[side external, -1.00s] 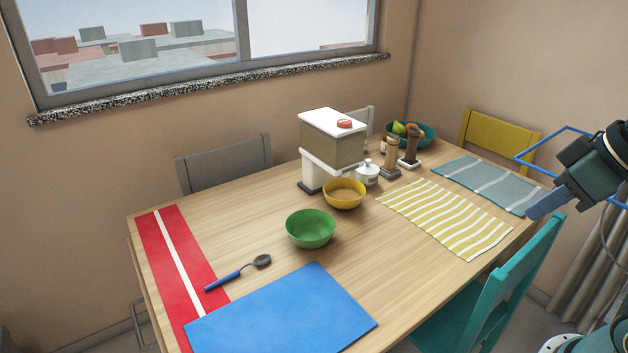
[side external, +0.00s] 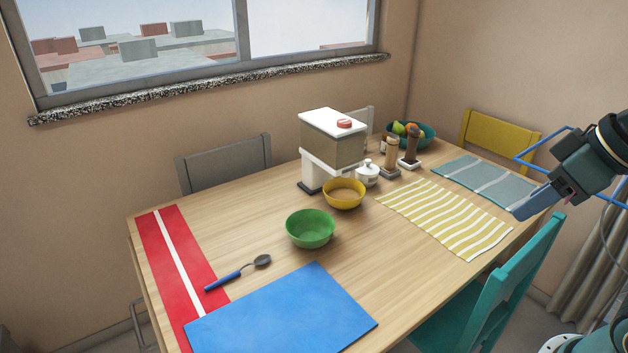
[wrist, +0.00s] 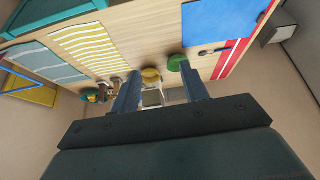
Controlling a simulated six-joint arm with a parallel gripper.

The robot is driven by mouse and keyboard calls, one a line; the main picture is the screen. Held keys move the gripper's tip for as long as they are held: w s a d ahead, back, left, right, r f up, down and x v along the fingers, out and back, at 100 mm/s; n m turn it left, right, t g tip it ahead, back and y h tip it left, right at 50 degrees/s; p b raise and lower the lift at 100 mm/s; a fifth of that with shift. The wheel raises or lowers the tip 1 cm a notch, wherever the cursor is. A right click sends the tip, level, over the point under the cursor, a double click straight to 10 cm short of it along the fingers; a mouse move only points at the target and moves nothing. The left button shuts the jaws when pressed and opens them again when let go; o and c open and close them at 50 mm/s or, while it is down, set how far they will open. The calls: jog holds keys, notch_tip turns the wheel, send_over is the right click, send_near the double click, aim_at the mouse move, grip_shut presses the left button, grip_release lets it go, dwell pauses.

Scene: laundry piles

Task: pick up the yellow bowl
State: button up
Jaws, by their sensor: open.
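The yellow bowl (side external: 344,194) stands upright on the wooden table, just in front of the dispenser's spout. It holds something tan that I cannot make out. In the wrist view the yellow bowl (wrist: 151,75) shows between my two fingers, far off. My gripper (side external: 522,212) is at the right in the side view, above the table's right edge and well apart from the bowl. In the wrist view my gripper (wrist: 158,92) has its two blue-grey fingers spread, with nothing between them.
A green bowl (side external: 310,229) stands left of the yellow one. The white-topped dispenser (side external: 333,140), a white sugar pot (side external: 368,173), two mills (side external: 391,157) and a teal fruit bowl (side external: 425,134) stand behind. A spoon (side external: 240,271) lies in front. A teal chair (side external: 500,290) is below my gripper.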

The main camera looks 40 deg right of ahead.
jog(key=w+d+r+n, duration=0.15)
jog(key=w+n, duration=0.35)
jog(key=w, duration=0.9)
jog(key=n+y, duration=0.3)
jog(key=n, duration=0.8)
send_over(355, 199)
jog(key=s+d, duration=0.3)
jog(key=s, duration=0.3)
notch_tip(355, 199, down, 25)
jog(key=shift+w+x, duration=0.1)
jog(key=shift+x, duration=2.05)
jog(key=shift+w+x, duration=0.15)
jog(key=shift+x, duration=2)
jog(key=shift+x, duration=2.5)
jog(key=shift+s+a, duration=0.1)
